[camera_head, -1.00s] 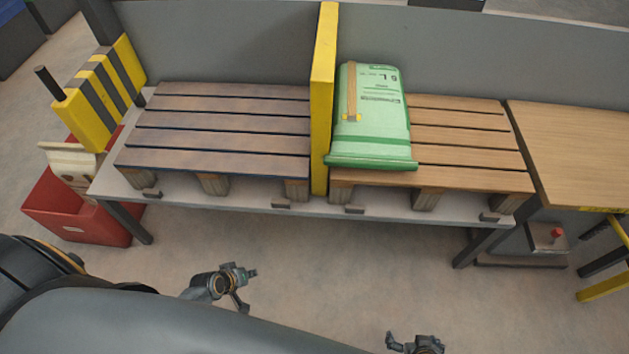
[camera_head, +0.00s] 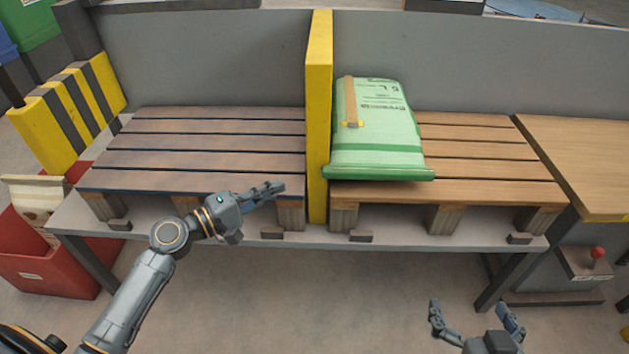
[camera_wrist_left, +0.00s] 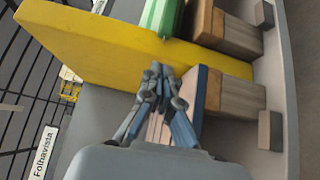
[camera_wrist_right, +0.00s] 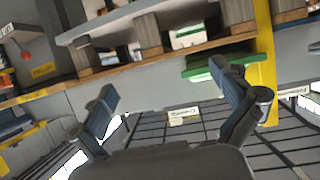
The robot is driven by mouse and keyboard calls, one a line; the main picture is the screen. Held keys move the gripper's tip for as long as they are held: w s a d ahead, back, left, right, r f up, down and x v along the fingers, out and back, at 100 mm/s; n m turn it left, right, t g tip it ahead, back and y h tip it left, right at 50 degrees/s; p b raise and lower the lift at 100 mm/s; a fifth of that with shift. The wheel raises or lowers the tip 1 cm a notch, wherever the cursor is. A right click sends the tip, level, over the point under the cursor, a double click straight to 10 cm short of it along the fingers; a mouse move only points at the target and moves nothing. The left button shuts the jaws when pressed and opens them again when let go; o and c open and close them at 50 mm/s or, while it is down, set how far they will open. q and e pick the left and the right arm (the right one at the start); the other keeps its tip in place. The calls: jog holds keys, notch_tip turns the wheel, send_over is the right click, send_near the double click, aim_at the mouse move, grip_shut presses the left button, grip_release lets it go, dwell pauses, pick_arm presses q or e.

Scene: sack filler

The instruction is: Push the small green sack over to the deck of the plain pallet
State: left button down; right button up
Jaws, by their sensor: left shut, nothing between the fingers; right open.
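The green sack (camera_head: 378,135) with a tan strip lies on the left part of the right, plain wooden pallet (camera_head: 490,188), close beside the yellow divider (camera_head: 319,110). Its near end slightly overhangs the pallet's front boards. The left pallet (camera_head: 200,157) has a blue front edge and an empty deck. My left gripper (camera_head: 272,190) is shut and empty, at the front right of the left pallet; in the left wrist view (camera_wrist_left: 160,75) its fingertips are near the divider and the blue edge. My right gripper (camera_head: 472,308) is open and empty, low in front of the right pallet.
The yellow divider separates the two pallets on a grey bench (camera_head: 290,238), with a grey wall behind. A wooden table (camera_head: 585,165) adjoins on the right. A red bin (camera_head: 60,262) and a yellow-black striped guard (camera_head: 65,110) stand at the left. The floor in front is clear.

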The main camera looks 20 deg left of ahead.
aim_at(360, 176)
pick_arm(q)
jog(key=x, duration=0.6)
jog(key=shift+r, duration=0.1)
jog(key=shift+w+d+p, duration=0.15)
jog(key=shift+w+d, duration=0.05)
jog(key=shift+d, duration=0.5)
jog(key=shift+w+d+p, duration=0.15)
jog(key=shift+w+d, duration=0.05)
jog(key=shift+d, duration=0.5)
jog(key=shift+w+d+p, duration=0.15)
jog(key=shift+w+d, duration=0.05)
jog(key=shift+d, duration=0.5)
pick_arm(e)
jog(key=shift+s+d+f+g+h, duration=0.25)
jog(key=shift+s+d+f+g, duration=0.1)
jog(key=shift+s+f+g, duration=0.5)
jog(key=shift+s+d+f+g+h, duration=0.3)
jog(key=shift+s+f+g, duration=0.3)
jog(key=shift+f, duration=0.45)
pick_arm(q)
jog(key=shift+d, duration=0.15)
pick_arm(e)
jog(key=shift+s, duration=0.1)
